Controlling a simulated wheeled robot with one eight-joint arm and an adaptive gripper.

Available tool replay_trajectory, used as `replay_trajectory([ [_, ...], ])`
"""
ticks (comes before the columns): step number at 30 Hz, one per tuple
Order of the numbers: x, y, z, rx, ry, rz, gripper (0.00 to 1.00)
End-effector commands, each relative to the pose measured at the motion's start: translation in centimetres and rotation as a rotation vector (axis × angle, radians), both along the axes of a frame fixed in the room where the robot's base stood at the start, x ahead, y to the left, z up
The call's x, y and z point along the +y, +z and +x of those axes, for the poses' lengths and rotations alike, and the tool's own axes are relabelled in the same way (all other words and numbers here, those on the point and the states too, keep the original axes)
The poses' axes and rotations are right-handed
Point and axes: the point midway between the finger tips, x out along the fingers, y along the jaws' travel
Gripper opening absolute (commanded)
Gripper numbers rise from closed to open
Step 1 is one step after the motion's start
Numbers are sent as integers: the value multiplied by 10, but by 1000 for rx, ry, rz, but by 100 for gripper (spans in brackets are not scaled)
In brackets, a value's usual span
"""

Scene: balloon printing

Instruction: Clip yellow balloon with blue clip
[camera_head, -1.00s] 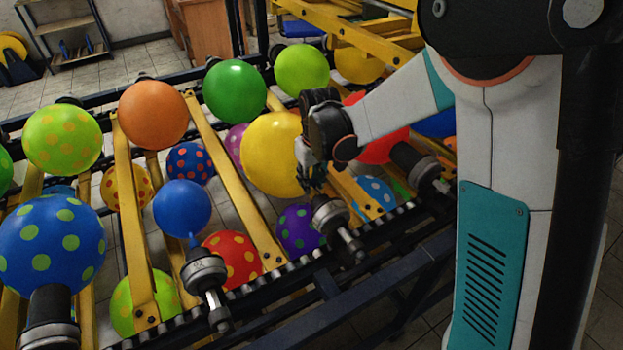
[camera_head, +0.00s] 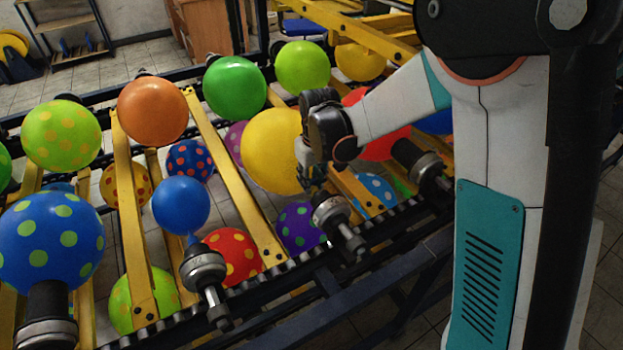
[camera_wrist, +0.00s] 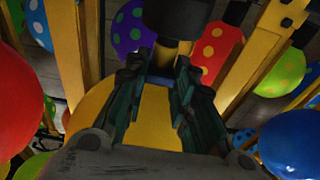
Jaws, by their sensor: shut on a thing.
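The yellow balloon (camera_head: 268,150) sits on the rack in the middle of the head view, its neck toward the dark nozzle (camera_head: 330,214) at the front rail. My gripper (camera_head: 312,178) is at the balloon's right front side, by its neck. In the wrist view the yellow balloon (camera_wrist: 150,122) shows behind and between the two dark fingers, and the gripper (camera_wrist: 167,62) straddles its narrow yellow neck below the nozzle (camera_wrist: 178,14). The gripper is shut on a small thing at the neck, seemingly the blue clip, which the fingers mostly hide.
A red balloon (camera_head: 377,135) is close behind my forearm. A blue balloon (camera_head: 181,205) and a purple dotted balloon (camera_head: 297,228) are nearby. Yellow bars (camera_head: 235,185) and the front rail (camera_head: 290,268) surround the gripper. Another nozzle (camera_head: 418,163) stands to the right.

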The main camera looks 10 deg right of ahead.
Motion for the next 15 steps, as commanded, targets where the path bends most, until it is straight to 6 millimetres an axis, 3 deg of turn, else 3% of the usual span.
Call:
replay_trajectory([
  [15,0,-3,0,0,0,0,5],
])
